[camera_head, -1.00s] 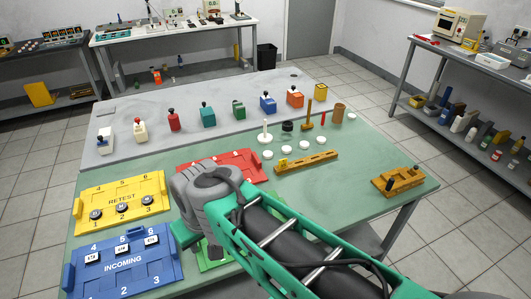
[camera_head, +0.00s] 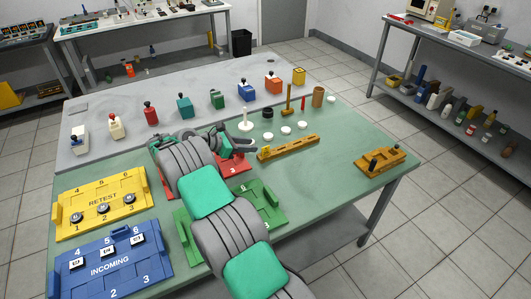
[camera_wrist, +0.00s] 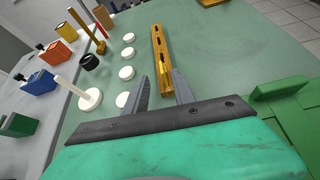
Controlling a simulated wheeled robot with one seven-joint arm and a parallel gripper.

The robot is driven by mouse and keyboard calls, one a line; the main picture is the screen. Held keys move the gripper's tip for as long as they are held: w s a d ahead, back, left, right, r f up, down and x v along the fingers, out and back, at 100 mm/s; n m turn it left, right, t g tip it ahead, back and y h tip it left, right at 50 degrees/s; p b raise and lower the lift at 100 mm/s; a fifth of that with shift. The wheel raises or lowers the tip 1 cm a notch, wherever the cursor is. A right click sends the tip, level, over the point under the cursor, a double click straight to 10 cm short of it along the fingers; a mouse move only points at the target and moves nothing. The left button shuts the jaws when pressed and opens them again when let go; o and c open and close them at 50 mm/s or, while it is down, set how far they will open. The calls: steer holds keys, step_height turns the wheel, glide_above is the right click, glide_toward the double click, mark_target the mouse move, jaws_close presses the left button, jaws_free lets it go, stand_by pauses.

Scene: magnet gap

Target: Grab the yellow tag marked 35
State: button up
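A long ochre rail (camera_head: 292,146) with dark slots lies on the green mat, and it runs away from me in the wrist view (camera_wrist: 160,50). A small brighter yellow piece, perhaps the tag (camera_wrist: 166,84), shows at the rail's near end; no number can be read on it. My gripper (camera_head: 250,138) is low over the green mat just left of the rail's near end. In the wrist view my gripper (camera_wrist: 160,84) is open, with its two fingers apart on either side of that end. I cannot tell whether they touch it.
White discs (camera_head: 287,130) lie beside the rail, near a white peg stand (camera_head: 246,122). A yellow RETEST board (camera_head: 150,196), a blue INCOMING board (camera_head: 90,284), a red board (camera_head: 240,162) and a green board (camera_head: 262,190) surround my arm. An ochre block (camera_head: 385,162) sits right.

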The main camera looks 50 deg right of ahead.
mark_target(265, 148)
steer(key=shift+g, duration=0.3)
steer(key=x, duration=0.4)
steer(key=p+x, duration=0.1)
steer(key=x, duration=0.4)
steer(key=shift+w+a+f, duration=0.1)
steer(key=shift+a+f, duration=0.1)
steer(key=shift+f, duration=0.1)
jaws_close()
